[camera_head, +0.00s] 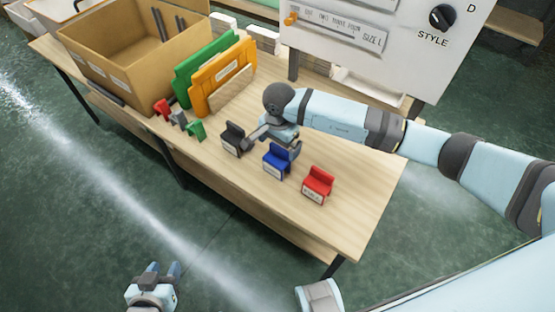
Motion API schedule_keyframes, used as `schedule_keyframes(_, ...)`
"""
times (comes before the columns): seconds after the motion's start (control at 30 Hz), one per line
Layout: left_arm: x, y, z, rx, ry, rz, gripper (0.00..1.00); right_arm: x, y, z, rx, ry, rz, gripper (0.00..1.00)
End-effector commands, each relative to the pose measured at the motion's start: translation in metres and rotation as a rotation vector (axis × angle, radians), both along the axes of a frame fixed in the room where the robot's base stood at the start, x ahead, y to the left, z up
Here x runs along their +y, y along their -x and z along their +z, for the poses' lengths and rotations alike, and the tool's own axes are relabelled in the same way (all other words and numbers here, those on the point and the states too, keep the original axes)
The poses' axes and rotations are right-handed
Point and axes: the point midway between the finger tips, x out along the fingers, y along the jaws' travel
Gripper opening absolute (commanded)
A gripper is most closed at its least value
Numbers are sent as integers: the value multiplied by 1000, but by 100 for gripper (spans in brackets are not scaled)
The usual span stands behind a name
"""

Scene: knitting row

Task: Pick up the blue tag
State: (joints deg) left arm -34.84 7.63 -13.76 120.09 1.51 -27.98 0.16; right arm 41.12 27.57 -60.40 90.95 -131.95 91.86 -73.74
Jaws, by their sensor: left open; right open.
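The blue tag (276,162) stands on the wooden table, with a white label on its front. It is between a black tag (232,140) at its left and a red tag (318,185) at its right. My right gripper (272,146) is open just behind and above the blue tag, with one finger towards the black tag. Whether it touches either tag cannot be told. My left gripper (163,269) is open and empty, off the table over the floor at the bottom left.
The table (345,217) has clear wood at its right end. Green (205,66) and orange (215,84) panels stand at the back, beside a cardboard box (100,62). Small red, grey and green pieces (196,130) stand left of the tags. A white machine panel (385,35) stands behind.

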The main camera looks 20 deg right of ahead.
Motion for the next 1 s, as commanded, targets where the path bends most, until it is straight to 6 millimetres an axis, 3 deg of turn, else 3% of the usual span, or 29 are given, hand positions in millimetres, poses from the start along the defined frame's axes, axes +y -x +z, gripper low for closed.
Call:
schedule_keyframes(0.3, -3, 0, -2, 2, 7, 4, 43, 0, -2, -44, 3, -1, -2, 100)
schedule_keyframes(0.63, -4, 1, -4, 6, 7, 4, 43, 0, -3, -51, 1, 0, 0, 100)
schedule_keyframes(0.83, -4, 1, -4, 6, 7, 4, 43, 0, -3, -51, 1, 0, 0, 56)
schedule_keyframes(1.0, -3, 1, -4, 6, 6, 3, 43, 0, -3, -51, 1, -1, 0, 56)
